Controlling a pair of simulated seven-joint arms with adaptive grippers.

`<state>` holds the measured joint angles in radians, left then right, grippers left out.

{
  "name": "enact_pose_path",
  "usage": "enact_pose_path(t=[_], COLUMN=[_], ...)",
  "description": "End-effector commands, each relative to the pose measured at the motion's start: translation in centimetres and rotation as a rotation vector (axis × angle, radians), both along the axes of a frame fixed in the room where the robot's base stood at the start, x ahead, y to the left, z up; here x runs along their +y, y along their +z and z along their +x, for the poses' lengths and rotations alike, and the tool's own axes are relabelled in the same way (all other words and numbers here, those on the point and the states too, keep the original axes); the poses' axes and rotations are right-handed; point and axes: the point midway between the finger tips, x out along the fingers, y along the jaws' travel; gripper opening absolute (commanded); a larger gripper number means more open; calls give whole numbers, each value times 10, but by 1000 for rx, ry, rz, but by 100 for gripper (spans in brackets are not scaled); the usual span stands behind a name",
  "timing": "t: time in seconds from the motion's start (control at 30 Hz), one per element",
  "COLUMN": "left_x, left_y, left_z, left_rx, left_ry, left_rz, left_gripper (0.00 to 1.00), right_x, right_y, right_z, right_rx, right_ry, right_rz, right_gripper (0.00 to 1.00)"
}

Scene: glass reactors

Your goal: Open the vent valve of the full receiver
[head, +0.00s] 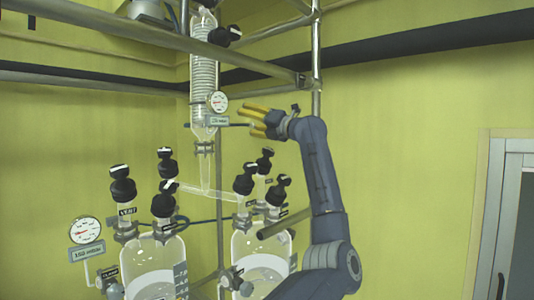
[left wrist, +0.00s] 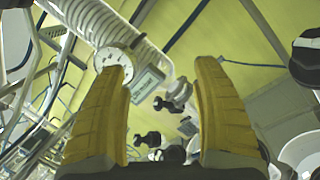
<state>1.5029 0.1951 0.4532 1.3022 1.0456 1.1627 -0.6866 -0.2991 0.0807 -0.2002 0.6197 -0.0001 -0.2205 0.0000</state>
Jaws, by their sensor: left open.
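Two glass receivers stand low in the head view, the left receiver (head: 170,250) and the right receiver (head: 277,247). I cannot tell which is full. A black-knobbed valve with a VENT label (head: 127,211) rises on the left receiver; its black knob (head: 122,188) is on top. Several similar black knobs (head: 245,180) top the other valves. My left gripper (head: 250,119) is open and empty, high above the right receiver and beside the coil condenser's lower end. In the left wrist view its yellow fingers (left wrist: 161,72) are spread with nothing between them. My right gripper is not in view.
The glass coil condenser (head: 204,75) hangs close left of my gripper, with a round gauge (head: 218,102). Metal frame bars (head: 316,60) cross above. Another gauge (head: 84,231) stands at the lower left. Open space lies in front of the yellow wall (head: 420,150) at right.

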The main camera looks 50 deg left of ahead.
Motion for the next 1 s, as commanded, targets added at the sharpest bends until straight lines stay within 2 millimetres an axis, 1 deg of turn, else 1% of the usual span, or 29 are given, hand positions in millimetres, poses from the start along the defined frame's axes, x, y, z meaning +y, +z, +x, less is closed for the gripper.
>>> enact_pose_path(t=[0.03,0.1,0.2,0.3,0.43,0.5,0.57,0.67,0.77,0.87,1.0], left_x=[-6,-15,-33,-52,-73,-81,-84,-83,-74,-61,-39], left_y=[-7,-20,-34,-42,-48,-49,-50,-52,-56,-62,-72], left_z=[8,23,46,67,86,93,96,100,103,107,114], left_rx=[-84,-190,-313,-403,-476,-497,-509,-517,-517,-515,-515], left_ry=[-54,-132,-237,-325,-405,-433,-447,-457,-455,-455,-454], left_rz=[-71,-173,-308,-420,-519,-552,-570,-584,-584,-585,-584], left_gripper=[67,67,67,67,67,67,67,67,67,67,67], right_x=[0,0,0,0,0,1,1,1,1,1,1], right_y=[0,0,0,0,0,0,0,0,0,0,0], right_z=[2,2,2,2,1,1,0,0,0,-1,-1], right_rx=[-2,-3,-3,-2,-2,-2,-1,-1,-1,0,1], right_ry=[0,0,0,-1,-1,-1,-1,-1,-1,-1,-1], right_rz=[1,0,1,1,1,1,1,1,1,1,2], right_gripper=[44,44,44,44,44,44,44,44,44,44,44])
